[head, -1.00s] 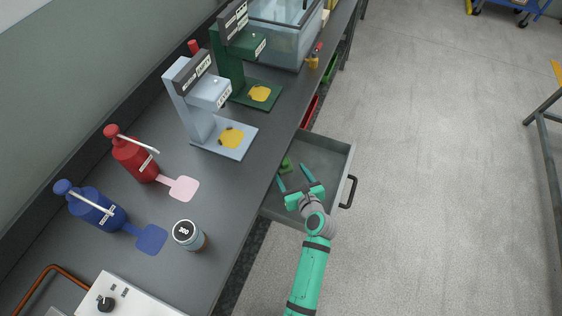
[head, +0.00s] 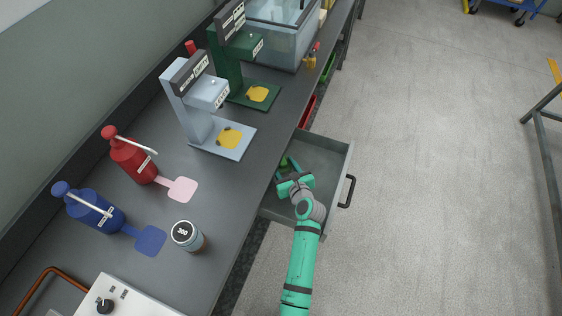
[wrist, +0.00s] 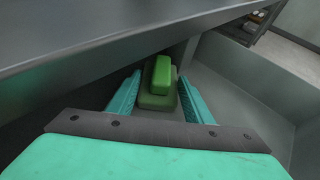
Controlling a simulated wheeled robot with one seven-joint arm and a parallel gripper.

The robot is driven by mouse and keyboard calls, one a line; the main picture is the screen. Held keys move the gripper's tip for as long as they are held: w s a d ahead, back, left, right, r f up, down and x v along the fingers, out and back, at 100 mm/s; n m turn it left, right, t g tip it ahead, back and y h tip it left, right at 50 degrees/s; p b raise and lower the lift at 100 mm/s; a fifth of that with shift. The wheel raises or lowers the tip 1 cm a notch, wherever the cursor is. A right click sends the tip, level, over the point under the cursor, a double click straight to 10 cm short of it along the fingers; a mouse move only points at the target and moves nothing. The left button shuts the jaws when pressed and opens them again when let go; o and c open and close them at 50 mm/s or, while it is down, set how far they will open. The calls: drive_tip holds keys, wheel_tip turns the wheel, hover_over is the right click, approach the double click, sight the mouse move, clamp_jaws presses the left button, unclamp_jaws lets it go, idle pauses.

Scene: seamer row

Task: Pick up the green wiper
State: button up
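The green wiper (wrist: 160,80) is a green block on a darker green base, lying on the floor of the open drawer near the bench edge. In the head view only a small part of it (head: 284,162) shows beyond my gripper. My gripper (wrist: 152,92) is inside the drawer with its two teal fingers apart, one on each side of the wiper. Small gaps seem to show between fingers and wiper, and I cannot tell whether they touch. In the head view my gripper (head: 289,168) covers part of the drawer.
The grey drawer (head: 335,152) is pulled out from under the dark bench (head: 222,185), whose edge overhangs the wiper's side. The drawer's right part is empty. On the bench stand a red bottle (head: 130,158), a blue bottle (head: 98,212), a jar (head: 187,237) and two stands.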

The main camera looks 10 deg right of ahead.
drive_tip(key=c, duration=0.4)
drive_tip(key=shift+s, duration=0.1)
drive_tip(key=shift+s+d+r, duration=0.1)
drive_tip(key=shift+s+r, duration=0.25)
drive_tip(key=shift+r, duration=0.05)
drive_tip(key=r+v, duration=0.1)
drive_tip(key=v, duration=1.3)
drive_tip(key=shift+r, duration=0.3)
